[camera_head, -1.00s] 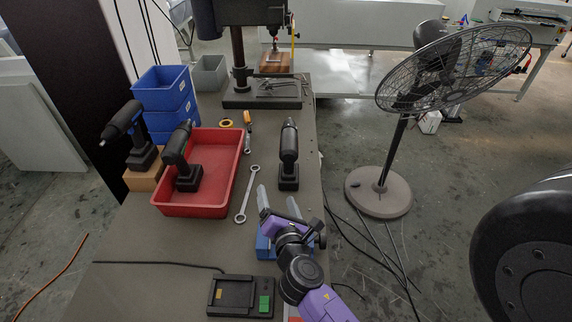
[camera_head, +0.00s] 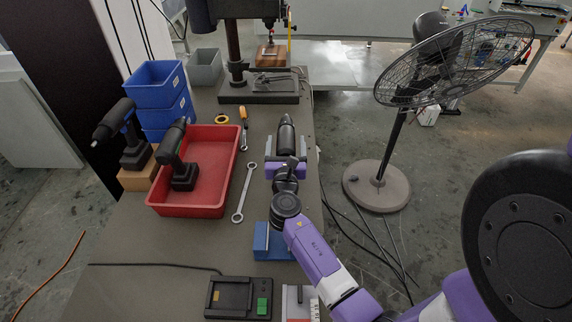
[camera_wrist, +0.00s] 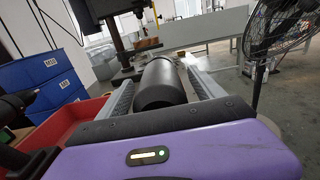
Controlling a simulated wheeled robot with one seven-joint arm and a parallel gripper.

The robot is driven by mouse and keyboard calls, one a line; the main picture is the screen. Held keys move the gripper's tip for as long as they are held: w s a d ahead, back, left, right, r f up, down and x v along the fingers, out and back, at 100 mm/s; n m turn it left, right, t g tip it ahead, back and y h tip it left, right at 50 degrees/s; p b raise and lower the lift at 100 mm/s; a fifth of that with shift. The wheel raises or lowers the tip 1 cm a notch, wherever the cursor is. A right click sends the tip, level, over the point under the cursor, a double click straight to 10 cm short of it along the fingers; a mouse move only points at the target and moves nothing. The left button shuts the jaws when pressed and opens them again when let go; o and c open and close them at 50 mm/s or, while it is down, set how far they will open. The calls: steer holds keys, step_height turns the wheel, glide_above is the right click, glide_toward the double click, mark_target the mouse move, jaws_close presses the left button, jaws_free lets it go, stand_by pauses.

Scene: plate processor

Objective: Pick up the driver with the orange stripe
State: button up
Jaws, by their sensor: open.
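A black power driver (camera_head: 286,138) stands on the workbench right of the red tray. My gripper (camera_head: 286,158) is open at its near side, with one finger on each side of it. In the wrist view, the driver's dark rounded body (camera_wrist: 165,84) lies between the two fingers of my gripper (camera_wrist: 160,78); I cannot tell whether they touch it. No orange stripe shows on it. A second black driver (camera_head: 174,152) stands in the red tray. A third, with a blue band (camera_head: 128,132), stands on a cardboard box at the left.
A blue block (camera_head: 262,241) and charger (camera_head: 232,298) are nearer. A drill press (camera_head: 237,75) stands behind; a fan (camera_head: 376,187) stands right.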

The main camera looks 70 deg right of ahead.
steer(key=shift+w+d, duration=0.15)
steer(key=shift+d, duration=0.1)
steer(key=shift+c, duration=0.5)
jaws_close()
steer(key=shift+r, duration=0.2)
